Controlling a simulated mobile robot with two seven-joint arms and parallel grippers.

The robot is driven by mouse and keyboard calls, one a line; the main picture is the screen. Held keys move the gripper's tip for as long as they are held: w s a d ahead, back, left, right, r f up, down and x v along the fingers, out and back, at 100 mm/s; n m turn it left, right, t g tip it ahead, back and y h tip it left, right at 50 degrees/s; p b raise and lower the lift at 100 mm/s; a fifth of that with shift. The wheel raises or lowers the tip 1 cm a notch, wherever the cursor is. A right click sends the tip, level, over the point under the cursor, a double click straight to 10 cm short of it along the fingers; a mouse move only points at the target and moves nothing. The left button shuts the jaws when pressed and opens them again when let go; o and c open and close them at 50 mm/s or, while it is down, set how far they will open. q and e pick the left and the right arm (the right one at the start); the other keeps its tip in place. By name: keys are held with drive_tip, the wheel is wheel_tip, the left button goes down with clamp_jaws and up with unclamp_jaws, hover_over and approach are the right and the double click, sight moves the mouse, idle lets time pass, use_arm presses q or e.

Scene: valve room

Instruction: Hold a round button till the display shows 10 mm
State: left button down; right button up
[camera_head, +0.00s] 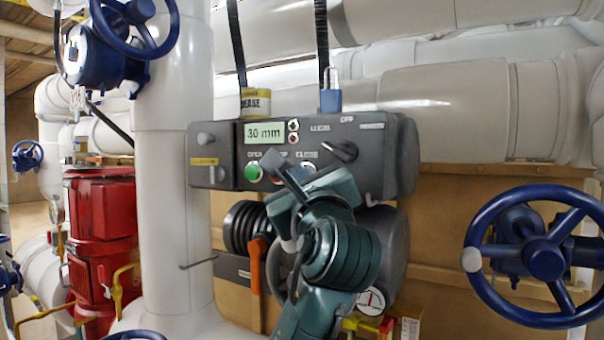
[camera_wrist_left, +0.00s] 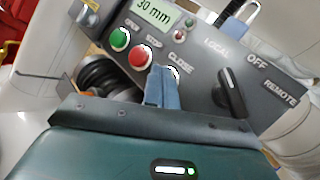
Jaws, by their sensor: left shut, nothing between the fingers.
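The grey control box (camera_head: 380,170) carries a display (camera_head: 265,133) that reads 30 mm, also legible in the left wrist view (camera_wrist_left: 155,10). Below it are a green OPEN button (camera_head: 252,172), a red STOP button (camera_wrist_left: 140,58) and a pale CLOSE button (camera_wrist_left: 174,73). My left gripper (camera_wrist_left: 162,72) is shut and empty, its fingertips in front of the CLOSE button and covering part of it. I cannot tell whether they touch it. In the head view my left gripper and arm hide part of the button row. My right gripper is not in view.
A black selector knob (camera_head: 340,151) sits right of the buttons, among the LOCAL, OFF and REMOTE labels. A blue padlock (camera_head: 330,100) and a yellow GREASE tin (camera_head: 255,102) are on top of the box. A blue handwheel (camera_head: 545,258) stands at right, a white pipe (camera_head: 170,200) at left.

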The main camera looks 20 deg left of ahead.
use_arm(q)
drive_tip(key=shift+w+f, duration=0.15)
drive_tip(key=shift+f, duration=0.3)
drive_tip(key=shift+s+a+f, duration=0.1)
drive_tip(key=shift+s+f, duration=0.1)
drive_tip(key=shift+s, duration=0.3)
drive_tip(key=shift+s+a+r, duration=0.1)
drive_tip(key=shift+s+a, duration=0.15)
drive_tip(key=shift+s, duration=1.05)
drive_tip(key=shift+s+a+r, duration=0.1)
drive_tip(key=shift+s+a, duration=0.1)
drive_tip(key=shift+s, duration=1.05)
